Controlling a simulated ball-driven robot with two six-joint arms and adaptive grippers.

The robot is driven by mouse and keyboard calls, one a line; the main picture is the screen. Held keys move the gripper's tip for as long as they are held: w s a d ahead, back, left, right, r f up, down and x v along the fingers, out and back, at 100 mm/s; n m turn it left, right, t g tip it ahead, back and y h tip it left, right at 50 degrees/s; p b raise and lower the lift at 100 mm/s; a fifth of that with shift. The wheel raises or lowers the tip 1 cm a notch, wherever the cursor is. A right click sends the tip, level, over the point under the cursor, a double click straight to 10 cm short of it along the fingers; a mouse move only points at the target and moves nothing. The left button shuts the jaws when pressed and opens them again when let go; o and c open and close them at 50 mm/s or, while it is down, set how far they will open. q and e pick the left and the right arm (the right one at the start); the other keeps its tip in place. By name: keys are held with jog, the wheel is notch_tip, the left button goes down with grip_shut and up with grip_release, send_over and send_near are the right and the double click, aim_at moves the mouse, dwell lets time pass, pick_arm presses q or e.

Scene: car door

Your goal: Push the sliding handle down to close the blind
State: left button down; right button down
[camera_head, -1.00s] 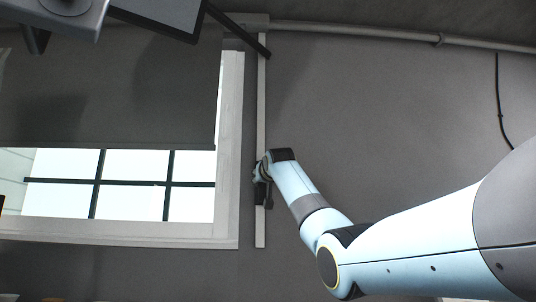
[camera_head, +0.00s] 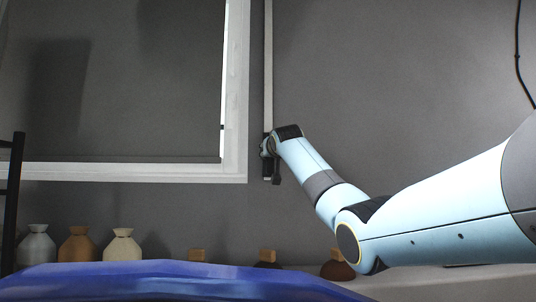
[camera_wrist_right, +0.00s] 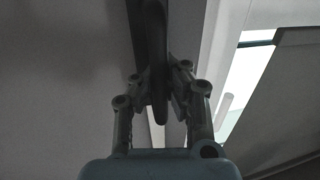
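The blind (camera_head: 110,85) is a dark grey sheet in the window at the upper left of the head view. It covers the visible pane down to about the bottom of the white frame. The slide rail (camera_head: 268,60) is a pale vertical strip to the right of the frame. My right gripper (camera_head: 266,150) is at the rail's lower end, where the arm hides much of the handle. In the right wrist view, the gripper's fingers (camera_wrist_right: 160,85) close in on both sides of the dark sliding handle (camera_wrist_right: 156,45) and appear to grip it. My left gripper is not in view.
Below the window stand several vases, among them a grey one (camera_head: 36,247), an orange one (camera_head: 77,245) and a cream one (camera_head: 123,245). A blue surface (camera_head: 170,280) crosses the bottom front. A black cable (camera_head: 519,50) hangs at the right.

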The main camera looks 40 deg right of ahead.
jog(key=c, duration=1.5)
grip_release()
jog(key=shift+s+a+r, duration=0.15)
jog(key=shift+s+r, duration=0.2)
jog(key=shift+o, duration=1.1)
jog(key=shift+w+f, duration=0.2)
notch_tip(320, 180, up, 10)
